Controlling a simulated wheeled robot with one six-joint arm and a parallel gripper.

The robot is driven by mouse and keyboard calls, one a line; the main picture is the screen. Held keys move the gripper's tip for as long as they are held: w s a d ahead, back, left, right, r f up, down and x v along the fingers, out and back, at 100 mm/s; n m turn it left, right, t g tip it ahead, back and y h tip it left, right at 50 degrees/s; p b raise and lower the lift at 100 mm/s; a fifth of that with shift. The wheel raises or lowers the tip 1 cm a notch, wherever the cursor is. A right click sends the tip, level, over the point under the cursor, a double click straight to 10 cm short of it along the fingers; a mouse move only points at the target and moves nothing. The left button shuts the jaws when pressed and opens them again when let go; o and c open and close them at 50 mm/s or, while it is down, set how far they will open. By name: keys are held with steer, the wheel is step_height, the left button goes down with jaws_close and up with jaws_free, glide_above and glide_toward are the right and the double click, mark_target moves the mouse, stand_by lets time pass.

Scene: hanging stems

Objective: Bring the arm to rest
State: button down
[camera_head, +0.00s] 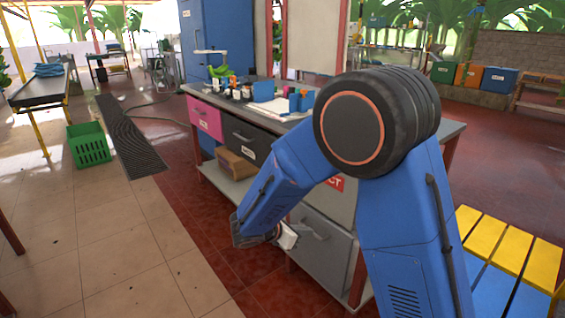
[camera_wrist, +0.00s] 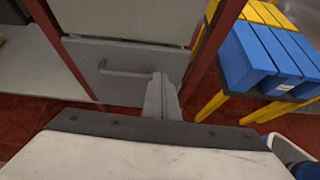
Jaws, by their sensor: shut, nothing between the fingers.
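My blue arm is folded in the head view, with its elbow high and its forearm slanting down to the left. My gripper (camera_head: 287,238) hangs low in front of the grey workbench (camera_head: 233,181). In the wrist view my gripper (camera_wrist: 162,97) has its fingers together with nothing between them. The fingertips lie in front of a grey drawer with a bar handle (camera_wrist: 126,70); I cannot tell the exact gap.
The bench top holds small bottles and a blue box (camera_head: 263,91). A yellow and blue slatted table (camera_head: 500,250) stands close on the right. A green crate (camera_head: 88,145) and a dark floor grate (camera_head: 128,135) lie left. The tiled floor between is clear.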

steer(key=s+d+r+m+g+y, duration=0.2)
steer(key=s+d+r+m, duration=0.35)
steer(key=s+d, duration=0.25)
steer(key=s+d+r+m+g+y, duration=0.1)
steer(key=s+d+r+m+g, duration=0.2)
steer(key=s+d+r+m, duration=0.35)
steer(key=s+d+r+m+t+y, duration=0.1)
steer(key=s+m+y, duration=0.2)
steer(key=s+m, duration=0.3)
steer(key=s+d+r+m+t+y, duration=0.2)
steer(key=s+m, duration=0.4)
steer(key=s, duration=0.7)
steer(key=shift+s+m+y, duration=0.15)
steer(key=shift+m+y, duration=0.25)
steer(key=shift+y, duration=0.4)
